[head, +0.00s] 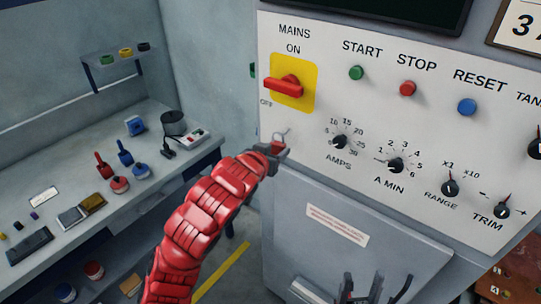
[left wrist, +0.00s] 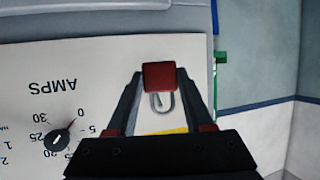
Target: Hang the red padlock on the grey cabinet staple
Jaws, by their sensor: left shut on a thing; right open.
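A small red padlock (head: 278,146) is in my left gripper (head: 270,151), in front of the left edge of the white control panel, below the mains switch. In the left wrist view, the red body (left wrist: 158,76) is between the fingertips of the left gripper (left wrist: 158,85), with its grey shackle (left wrist: 164,103) visible. In the head view the shackle points up. I cannot make out the grey cabinet staple in either view. My right gripper (head: 375,288) is open and empty at the bottom, in front of the grey cabinet door (head: 390,235).
The panel (head: 320,110) carries a red mains switch (head: 285,86) on yellow, push buttons and several knobs close to the padlock. A workbench (head: 60,185) with stamps and small items stands at the left. A green part (left wrist: 221,57) sticks out from the panel's side.

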